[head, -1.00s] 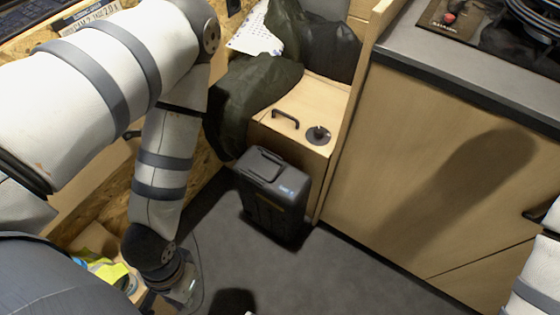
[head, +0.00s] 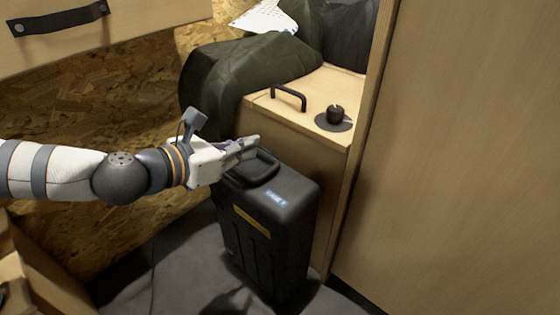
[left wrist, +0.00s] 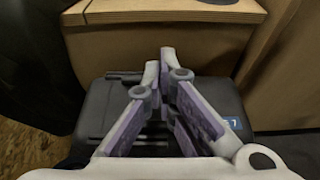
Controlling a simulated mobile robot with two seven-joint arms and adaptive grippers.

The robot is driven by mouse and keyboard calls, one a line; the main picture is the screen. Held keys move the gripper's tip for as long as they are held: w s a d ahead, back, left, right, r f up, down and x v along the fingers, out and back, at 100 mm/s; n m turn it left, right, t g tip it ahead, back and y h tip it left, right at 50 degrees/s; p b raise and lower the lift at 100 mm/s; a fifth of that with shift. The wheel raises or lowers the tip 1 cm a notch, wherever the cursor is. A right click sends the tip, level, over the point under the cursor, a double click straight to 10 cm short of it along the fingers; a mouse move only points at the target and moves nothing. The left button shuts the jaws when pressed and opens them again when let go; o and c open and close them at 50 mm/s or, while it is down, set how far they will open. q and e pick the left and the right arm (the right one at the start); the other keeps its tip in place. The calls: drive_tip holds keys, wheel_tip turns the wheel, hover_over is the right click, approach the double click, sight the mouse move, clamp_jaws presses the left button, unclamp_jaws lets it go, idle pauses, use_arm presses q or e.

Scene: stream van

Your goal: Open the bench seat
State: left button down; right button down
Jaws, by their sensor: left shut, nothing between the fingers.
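The wooden bench seat (head: 300,98) is closed, with a black bar handle (head: 288,97) and a round black knob (head: 336,115) on its top. A black case (head: 265,225) with a top handle (head: 252,170) stands upright on the floor against the bench front. My left gripper (head: 254,144) is shut and empty above the back of the case, near the bench's front edge. In the left wrist view its fingertips (left wrist: 168,58) meet over the case (left wrist: 95,100), below the bench edge (left wrist: 165,18). My right gripper is out of view.
A dark green cloth (head: 225,85) drapes over the bench's left end, with a dark bag (head: 345,35) and white paper (head: 268,17) behind. A wooden panel (head: 460,150) closes off the right. A drawer front with a strap handle (head: 60,20) hangs upper left.

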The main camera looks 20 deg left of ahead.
sight(289, 134)
use_arm(q)
drive_tip(key=shift+w+d+r, duration=0.1)
drive_tip(key=shift+w, duration=0.3)
drive_tip(key=b+x, duration=0.2)
drive_tip(key=x, duration=0.5)
drive_tip(key=shift+w+d+f, duration=0.2)
drive_tip(key=shift+w, duration=0.05)
drive_tip(key=shift+w+d+f+b, duration=0.1)
drive_tip(key=shift+w+d+b, duration=0.2)
drive_tip(key=shift+w, duration=0.25)
